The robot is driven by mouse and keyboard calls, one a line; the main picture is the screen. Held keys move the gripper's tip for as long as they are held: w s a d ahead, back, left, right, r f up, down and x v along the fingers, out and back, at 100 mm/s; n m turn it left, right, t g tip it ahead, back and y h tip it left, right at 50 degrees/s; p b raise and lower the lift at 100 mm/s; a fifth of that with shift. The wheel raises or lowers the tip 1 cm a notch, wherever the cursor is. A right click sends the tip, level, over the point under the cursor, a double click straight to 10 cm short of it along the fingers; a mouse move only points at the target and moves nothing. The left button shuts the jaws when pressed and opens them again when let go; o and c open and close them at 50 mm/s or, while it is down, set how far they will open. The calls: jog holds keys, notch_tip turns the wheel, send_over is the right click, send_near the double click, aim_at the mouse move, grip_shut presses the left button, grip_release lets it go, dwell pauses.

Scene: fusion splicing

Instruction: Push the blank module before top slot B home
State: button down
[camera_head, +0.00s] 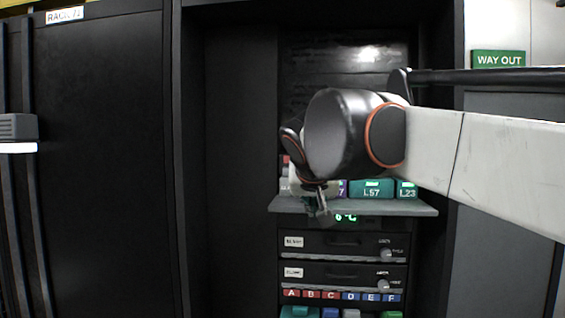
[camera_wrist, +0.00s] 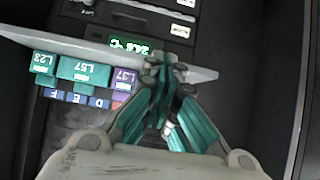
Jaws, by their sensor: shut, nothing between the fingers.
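My gripper (camera_head: 322,212) is shut and empty, pointing down at the front of the grey shelf in the head view. In the wrist view, which looks upside down, its fingertips (camera_wrist: 166,62) meet near the shelf edge. Teal surfaces show along both fingers. Modules stand on the shelf: teal L57 (camera_head: 371,188), teal L23 (camera_head: 407,189) and purple L37 (camera_wrist: 124,78). Blue labels D, E and F (camera_wrist: 78,97) show behind them in the wrist view. Top slot B is hidden by my gripper and arm. I cannot make out the blank module for certain.
The grey shelf (camera_head: 425,207) sticks out from the dark rack. Below it are a green display (camera_head: 346,218), two drawer units with knobs (camera_head: 386,253) and a lower row labelled A to F (camera_head: 338,296). The rack's side walls (camera_head: 240,130) stand close on both sides.

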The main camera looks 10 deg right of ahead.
jog(key=shift+w+d+r+p, duration=0.15)
jog(key=shift+w+d, duration=0.7)
jog(key=shift+w, duration=2.4)
jog(key=shift+w+d+p, duration=0.1)
jog(key=shift+w+d, duration=0.75)
jog(key=shift+w, duration=2.35)
jog(key=shift+w+d+r+p, duration=0.15)
jog(key=shift+w+d, duration=0.7)
jog(key=shift+w, duration=2.4)
jog(key=s+a, duration=0.2)
jog(key=s, duration=0.6)
jog(key=shift+a, duration=0.25)
jog(key=shift+f, duration=0.1)
